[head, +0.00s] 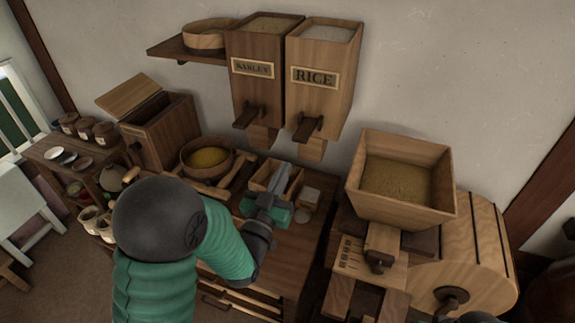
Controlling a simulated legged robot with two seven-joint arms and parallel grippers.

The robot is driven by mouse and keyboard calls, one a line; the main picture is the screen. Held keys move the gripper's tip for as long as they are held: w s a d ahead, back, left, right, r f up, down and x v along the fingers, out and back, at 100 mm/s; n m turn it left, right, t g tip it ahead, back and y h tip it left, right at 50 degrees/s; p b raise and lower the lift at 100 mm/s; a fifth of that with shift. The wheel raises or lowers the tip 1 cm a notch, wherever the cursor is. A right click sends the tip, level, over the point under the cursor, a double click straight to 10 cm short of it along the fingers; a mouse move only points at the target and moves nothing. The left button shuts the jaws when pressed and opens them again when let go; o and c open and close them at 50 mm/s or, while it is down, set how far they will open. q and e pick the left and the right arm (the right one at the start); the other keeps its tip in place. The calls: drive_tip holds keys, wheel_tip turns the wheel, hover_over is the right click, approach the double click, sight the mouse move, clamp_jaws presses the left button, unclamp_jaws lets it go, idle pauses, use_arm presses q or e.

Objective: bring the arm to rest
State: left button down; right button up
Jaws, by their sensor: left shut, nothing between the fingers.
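My left arm, green-sleeved with a dark round joint, comes in from the lower left and reaches over the wooden table (290,247). Its gripper (281,174) is shut and empty, with its grey fingers pointing away from me. The fingers are over or beside a small wooden box (262,178) on the table; I cannot tell whether they touch it. My right gripper is not in view.
Barley (254,85) and rice (318,90) bins hang on the back wall. A bowl of yellow grain (207,158) and a lidded wooden box (160,132) stand left. A grain-filled hopper (402,180) and a round wooden mill casing (472,250) stand right. Shelves with jars (85,128) are far left.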

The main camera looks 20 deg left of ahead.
use_arm(q)
drive_tip(key=s+f+g, duration=1.2)
drive_tip(key=f+g, duration=0.1)
drive_tip(key=f, duration=0.4)
drive_tip(key=s+f+g, duration=0.1)
drive_tip(key=s+g, duration=0.4)
drive_tip(key=s, duration=0.5)
drive_tip(key=shift+s+f+y, duration=0.15)
drive_tip(key=shift+f+y, duration=0.15)
drive_tip(key=shift+y, duration=0.1)
drive_tip(key=shift+a, duration=0.15)
